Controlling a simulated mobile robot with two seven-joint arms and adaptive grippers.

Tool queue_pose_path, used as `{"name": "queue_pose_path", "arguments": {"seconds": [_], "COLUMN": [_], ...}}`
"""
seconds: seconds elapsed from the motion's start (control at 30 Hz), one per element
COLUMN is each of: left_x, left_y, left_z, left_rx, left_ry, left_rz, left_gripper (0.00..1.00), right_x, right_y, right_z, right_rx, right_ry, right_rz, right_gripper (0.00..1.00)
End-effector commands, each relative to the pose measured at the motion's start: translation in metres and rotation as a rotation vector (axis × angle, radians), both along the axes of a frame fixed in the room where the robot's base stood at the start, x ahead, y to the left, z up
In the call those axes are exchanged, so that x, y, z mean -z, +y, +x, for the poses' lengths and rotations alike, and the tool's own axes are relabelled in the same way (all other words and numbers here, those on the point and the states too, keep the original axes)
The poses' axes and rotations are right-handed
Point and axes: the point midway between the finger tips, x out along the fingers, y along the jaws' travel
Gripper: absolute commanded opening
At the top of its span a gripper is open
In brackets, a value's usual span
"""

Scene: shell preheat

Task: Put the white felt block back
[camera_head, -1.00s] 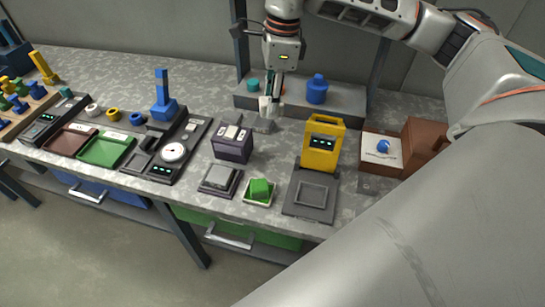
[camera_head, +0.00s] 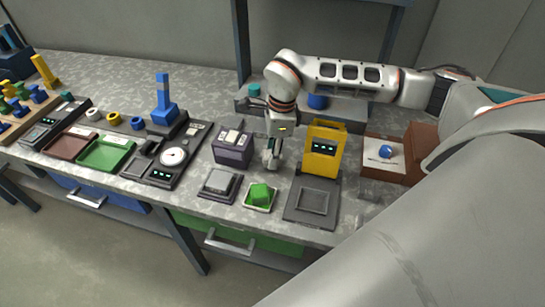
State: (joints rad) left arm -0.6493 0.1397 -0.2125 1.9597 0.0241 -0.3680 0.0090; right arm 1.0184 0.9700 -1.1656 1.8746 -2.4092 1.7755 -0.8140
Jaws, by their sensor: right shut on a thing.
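My right gripper (camera_head: 273,160) points down over the bench, just right of the dark purple box (camera_head: 232,157) and behind the small white tray (camera_head: 271,206). It is shut on a small whitish thing, which appears to be the white felt block (camera_head: 271,163); the fingers hide much of it. A green block (camera_head: 260,193) sits in the small white tray, in front of the gripper. The purple box has pale pieces (camera_head: 233,137) on its top. My left gripper is not in view.
A yellow device (camera_head: 325,150) with a dark flat plate (camera_head: 309,206) stands close on the right. A grey square pad (camera_head: 218,183) lies left of the tray. A brown box with a blue knob (camera_head: 386,152) is further right. A raised shelf is behind.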

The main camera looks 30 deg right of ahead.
Motion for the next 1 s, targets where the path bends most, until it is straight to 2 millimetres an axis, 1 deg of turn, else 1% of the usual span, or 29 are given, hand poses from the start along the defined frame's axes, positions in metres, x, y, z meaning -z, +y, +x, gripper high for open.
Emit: {"name": "queue_pose_path", "arguments": {"seconds": [0.03, 0.1, 0.37, 0.5, 0.53, 0.57, 0.6, 0.87, 1.0], "left_x": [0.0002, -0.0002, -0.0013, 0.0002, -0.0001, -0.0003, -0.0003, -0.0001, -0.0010], "left_y": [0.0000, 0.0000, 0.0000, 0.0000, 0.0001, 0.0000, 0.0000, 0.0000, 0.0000], "left_z": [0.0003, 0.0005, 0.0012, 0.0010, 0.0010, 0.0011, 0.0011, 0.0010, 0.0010], "left_rx": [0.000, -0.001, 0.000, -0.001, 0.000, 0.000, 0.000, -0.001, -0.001], "left_ry": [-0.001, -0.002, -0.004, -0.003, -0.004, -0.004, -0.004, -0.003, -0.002], "left_rz": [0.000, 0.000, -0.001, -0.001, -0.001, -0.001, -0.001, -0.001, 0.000], "left_gripper": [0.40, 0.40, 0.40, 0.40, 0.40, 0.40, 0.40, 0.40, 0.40], "right_x": [0.0084, 0.0140, 0.0143, 0.0182, 0.0175, 0.0173, 0.0173, 0.0171, 0.0112], "right_y": [0.0003, 0.0003, 0.0001, 0.0000, -0.0001, -0.0001, 0.0000, 0.0000, -0.0001], "right_z": [-0.0008, -0.0003, 0.0002, -0.0001, 0.0000, 0.0000, 0.0000, -0.0001, 0.0004], "right_rx": [0.001, 0.000, 0.000, 0.000, 0.000, 0.000, 0.000, 0.000, -0.001], "right_ry": [0.003, 0.001, -0.001, 0.000, 0.000, 0.000, 0.000, 0.000, -0.002], "right_rz": [0.001, 0.000, 0.000, -0.001, 0.000, 0.000, 0.000, 0.000, 0.000], "right_gripper": [0.13, 0.13, 0.13, 0.13, 0.37, 0.45, 0.47, 0.47, 0.47]}}
